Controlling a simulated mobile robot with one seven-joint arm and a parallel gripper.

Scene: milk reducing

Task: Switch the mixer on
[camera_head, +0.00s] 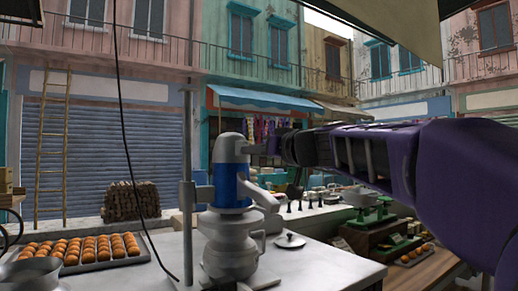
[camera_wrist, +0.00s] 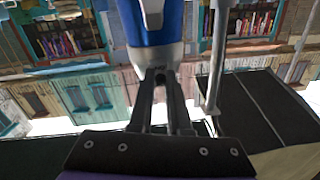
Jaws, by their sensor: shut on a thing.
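The mixer (camera_head: 231,185) stands on the white counter, with a silver head, a blue band and a pale lower part. My gripper (camera_head: 262,147) reaches in from the right, level with the silver head, at a small part jutting from its right side. In the wrist view, which shows the scene upside down, the mixer's blue body (camera_wrist: 158,25) and silver end fill the upper middle. The fingertips of my gripper (camera_wrist: 160,76) are close together there, shut on that mixer part. The exact shape of the part between the fingers is hidden.
A metal pole (camera_head: 187,150) stands left of the mixer, and a black cord (camera_head: 118,110) hangs to the counter. A tray of orange buns (camera_head: 75,262) and a metal pot (camera_head: 30,274) are at left. A lid (camera_head: 290,241) lies right of the mixer on the white counter (camera_head: 330,265).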

